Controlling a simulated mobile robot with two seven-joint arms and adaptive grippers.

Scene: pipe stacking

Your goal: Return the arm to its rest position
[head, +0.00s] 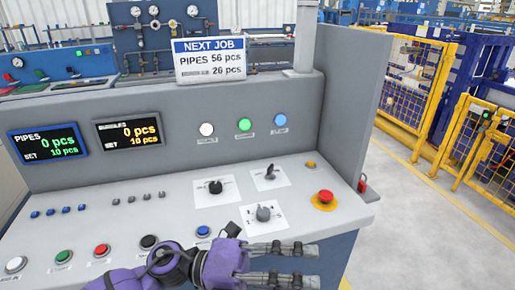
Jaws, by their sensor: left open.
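My left arm, purple and black, comes in low in the head view over the front of the grey control console (150,205). My left gripper (314,265) points to the right, its two dark fingers apart with nothing between them. It is near the console's front edge, just below a grey selector knob (263,213) in the picture. I cannot tell whether it touches the console. My right gripper is not in view.
The panel holds a red emergency button (325,196), a black knob (215,187), a switch (270,172) and a front row with a blue button (203,232). Two displays (128,133) read 0 pcs. Yellow fencing (420,85) stands right, beyond clear floor (420,220).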

